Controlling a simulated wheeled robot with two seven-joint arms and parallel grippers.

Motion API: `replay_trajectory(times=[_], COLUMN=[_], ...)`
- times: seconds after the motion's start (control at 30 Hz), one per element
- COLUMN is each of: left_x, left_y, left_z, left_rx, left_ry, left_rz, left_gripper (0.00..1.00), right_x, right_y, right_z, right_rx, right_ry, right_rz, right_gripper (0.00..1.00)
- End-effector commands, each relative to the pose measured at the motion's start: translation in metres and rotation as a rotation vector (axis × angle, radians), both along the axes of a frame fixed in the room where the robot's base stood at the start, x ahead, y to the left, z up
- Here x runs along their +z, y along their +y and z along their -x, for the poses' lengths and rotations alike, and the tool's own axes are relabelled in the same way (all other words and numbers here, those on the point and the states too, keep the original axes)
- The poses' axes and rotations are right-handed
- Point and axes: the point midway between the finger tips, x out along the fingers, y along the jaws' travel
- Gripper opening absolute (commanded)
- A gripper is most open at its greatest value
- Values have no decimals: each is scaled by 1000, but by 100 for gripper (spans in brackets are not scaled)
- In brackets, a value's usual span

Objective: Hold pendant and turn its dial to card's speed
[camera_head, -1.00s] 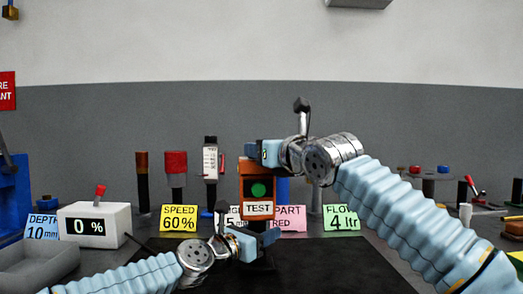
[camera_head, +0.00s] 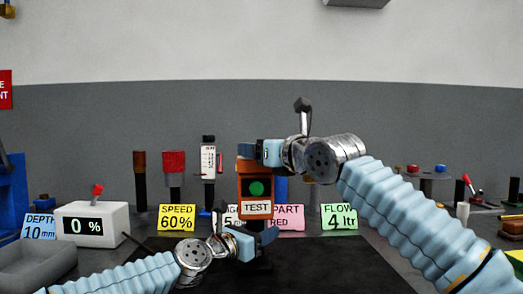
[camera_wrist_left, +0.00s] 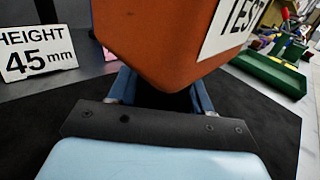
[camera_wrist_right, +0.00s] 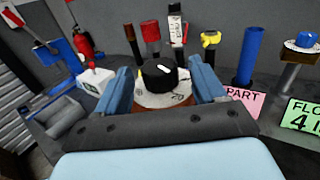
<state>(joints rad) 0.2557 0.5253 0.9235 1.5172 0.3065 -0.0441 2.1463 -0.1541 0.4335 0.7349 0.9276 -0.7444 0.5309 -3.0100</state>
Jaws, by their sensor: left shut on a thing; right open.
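The pendant (camera_head: 255,185) is an orange box with a green round button and a TEST label. It stands upright above the black mat. My left gripper (camera_head: 268,236) is shut on its lower part; the left wrist view shows the orange body (camera_wrist_left: 165,45) close up. The black dial (camera_wrist_right: 162,75) with a white mark sits on the pendant's top, on a pale scale plate. My right gripper (camera_head: 247,151) is open over the top, its blue fingers (camera_wrist_right: 162,88) on either side of the dial, apparently without gripping it. The yellow card (camera_head: 177,218) reads SPEED 60%. The white display box (camera_head: 92,225) reads 0 %.
Other cards stand around: DEPTH 10 mm (camera_head: 40,227), FLOW 4 ltr (camera_head: 339,217), a pink PART card (camera_head: 290,218) and HEIGHT 45 mm (camera_wrist_left: 37,52). A grey tray (camera_head: 35,268) lies front left. Several upright tools stand behind. The black mat (camera_head: 330,265) has bare room at the front right.

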Motion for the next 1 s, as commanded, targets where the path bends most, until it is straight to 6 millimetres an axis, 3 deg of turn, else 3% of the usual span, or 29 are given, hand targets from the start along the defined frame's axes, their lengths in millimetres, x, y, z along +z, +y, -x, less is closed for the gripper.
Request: replay_trajectory(times=[0.17,0.4,0.67,1.0], left_x=[1,1,1,1], left_y=[0,0,0,0], left_z=[0,0,0,0], left_rx=[0,0,1,1], left_ry=[-1,-1,-1,-1], left_rz=[0,1,0,0], left_gripper=[0,0,0,0], right_x=[2,0,0,0], right_y=[-6,-31,-39,-40], right_z=[8,46,61,64], right_rx=[-1,-6,-2,0], right_ry=[-2,-1,1,0], right_rz=[0,3,0,0], right_gripper=[70,70,70,70])
